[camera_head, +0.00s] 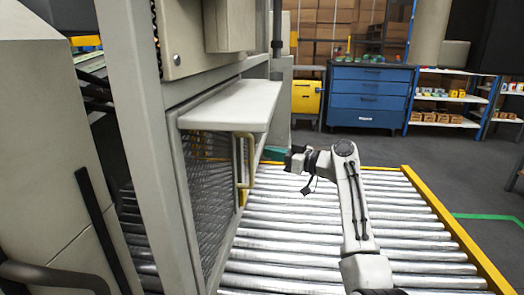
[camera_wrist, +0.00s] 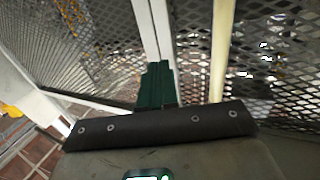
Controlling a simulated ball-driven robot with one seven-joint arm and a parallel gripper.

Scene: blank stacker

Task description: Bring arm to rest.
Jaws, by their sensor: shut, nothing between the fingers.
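My arm (camera_head: 352,205) is raised over the roller conveyor, with its white forearm upright and its end bent to the left. My gripper (camera_head: 291,160) is at the left end of the arm, just right of the yellow handle on the mesh door. In the wrist view its dark green fingers (camera_wrist: 158,70) are together with nothing between them. Metal mesh and a pale upright post fill the view beyond the fingers. I cannot tell how far the fingertips are from the mesh.
The roller conveyor (camera_head: 300,262) has a yellow side rail (camera_head: 449,222). At left stand a machine frame, a white shelf (camera_head: 232,106), a mesh door (camera_head: 206,190) and its yellow handle (camera_head: 250,160). A blue drawer cabinet (camera_head: 368,97) stands behind. Open floor lies right.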

